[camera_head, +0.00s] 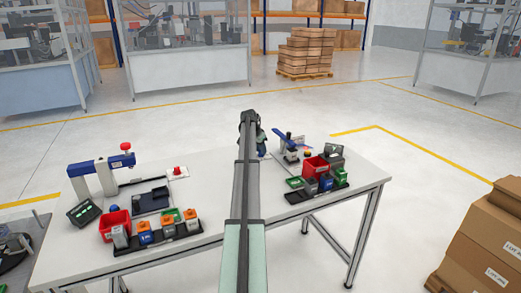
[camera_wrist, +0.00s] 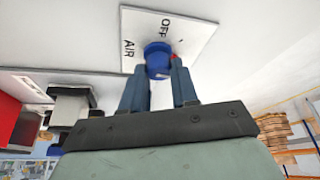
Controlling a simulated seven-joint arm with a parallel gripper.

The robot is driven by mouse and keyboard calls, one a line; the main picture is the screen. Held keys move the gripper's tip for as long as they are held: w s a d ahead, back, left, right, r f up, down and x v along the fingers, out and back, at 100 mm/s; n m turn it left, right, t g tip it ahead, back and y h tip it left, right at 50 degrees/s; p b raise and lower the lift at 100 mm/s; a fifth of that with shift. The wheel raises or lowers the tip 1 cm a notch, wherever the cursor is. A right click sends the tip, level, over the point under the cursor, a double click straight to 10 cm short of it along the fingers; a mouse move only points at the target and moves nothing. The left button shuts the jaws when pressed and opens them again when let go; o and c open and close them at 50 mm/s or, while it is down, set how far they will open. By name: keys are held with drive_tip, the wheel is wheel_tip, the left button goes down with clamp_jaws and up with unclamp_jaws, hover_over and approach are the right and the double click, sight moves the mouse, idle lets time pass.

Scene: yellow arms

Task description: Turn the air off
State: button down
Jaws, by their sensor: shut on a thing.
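A blue round knob (camera_wrist: 157,58) stands on a white square plate (camera_wrist: 198,32) lettered "OFF" and "AIR" in the wrist view. My gripper (camera_wrist: 160,75) has one dark finger on each side of the knob and is shut on it. Which way the knob is turned cannot be told, because the fingers cover part of it. In the head view my gripper (camera_head: 258,135) is at the far edge of the white table (camera_head: 215,265), and my own arm hides the knob.
Right of my arm stand a blue-levered press (camera_head: 290,147), a red bin (camera_head: 315,167) and several small coloured parts. Left of it are another red bin (camera_head: 113,222), a tilted screen (camera_head: 84,212) and a larger blue-and-white press (camera_head: 100,175). The front middle of the table is clear.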

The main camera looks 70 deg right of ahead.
drive_tip(key=n+t, duration=0.2)
drive_tip(key=n, duration=0.3)
drive_tip(key=shift+s+n, duration=0.15)
drive_tip(key=shift+n, duration=0.15)
drive_tip(key=n+t, duration=0.2)
drive_tip(key=n, duration=0.2)
drive_tip(key=shift+n, duration=0.3)
drive_tip(key=c, duration=0.9)
unclamp_jaws()
drive_tip(key=shift+o, duration=0.2)
drive_tip(key=shift+r, duration=0.1)
drive_tip(key=v, duration=1.3)
drive_tip(key=shift+r, duration=0.35)
drive_tip(key=shift+s, duration=0.15)
